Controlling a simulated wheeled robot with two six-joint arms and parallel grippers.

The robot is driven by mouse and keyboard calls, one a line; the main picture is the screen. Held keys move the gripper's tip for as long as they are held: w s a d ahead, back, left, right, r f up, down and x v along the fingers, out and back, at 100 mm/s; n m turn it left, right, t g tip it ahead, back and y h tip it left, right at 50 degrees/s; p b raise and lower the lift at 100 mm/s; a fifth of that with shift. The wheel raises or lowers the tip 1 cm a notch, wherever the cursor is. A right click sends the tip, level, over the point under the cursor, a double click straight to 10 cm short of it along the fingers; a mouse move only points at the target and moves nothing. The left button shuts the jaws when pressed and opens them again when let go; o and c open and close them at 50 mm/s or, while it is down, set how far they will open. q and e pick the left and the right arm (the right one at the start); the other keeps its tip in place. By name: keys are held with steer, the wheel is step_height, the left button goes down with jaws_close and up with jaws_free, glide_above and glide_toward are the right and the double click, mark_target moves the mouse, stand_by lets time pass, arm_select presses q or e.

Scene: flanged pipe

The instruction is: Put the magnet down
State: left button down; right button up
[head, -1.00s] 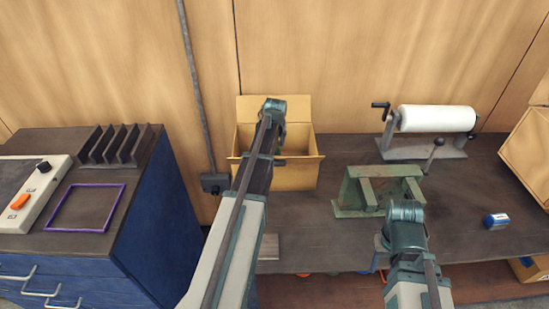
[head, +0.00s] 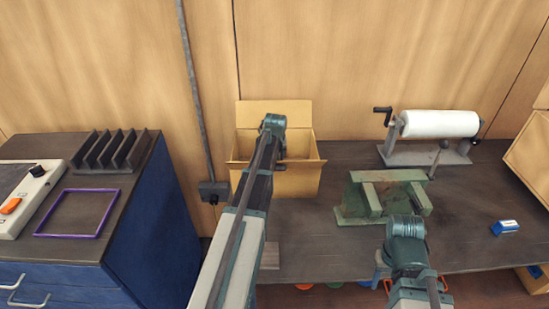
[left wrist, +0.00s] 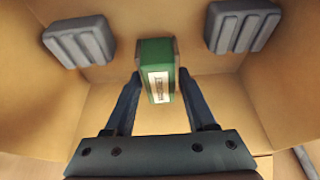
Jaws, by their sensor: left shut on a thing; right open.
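The magnet looks to be a green block (left wrist: 157,68) with a white label, seen in the left wrist view. My left gripper (left wrist: 159,82) is shut on it, with one dark finger on each side, and card walls surround them. In the head view my left arm reaches over the open cardboard box (head: 247,180), and its wrist hides the fingers and the block. Whether the block touches the box floor I cannot tell. My right gripper (head: 383,266) is open, low in front of the green vise-like stand, its fingers mostly hidden by the wrist.
Two grey ridged pieces (left wrist: 80,42) (left wrist: 242,26) lie on either side of the block. Right of the box are the green stand (head: 372,205), a white roll on a holder (head: 440,124) and a small blue-white item (head: 505,227). A blue cabinet (head: 150,220) stands left.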

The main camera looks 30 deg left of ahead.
arm_select(q)
steer(key=shift+f+b, duration=0.45)
steer(key=shift+f, duration=0.1)
steer(key=shift+c, duration=1.1)
jaws_free()
steer(key=shift+r, duration=0.1)
steer(key=shift+r+p, duration=0.7)
steer(key=shift+p, duration=0.05)
steer(key=p+v, duration=1.1)
steer(key=v, duration=0.1)
steer(key=shift+f, duration=0.1)
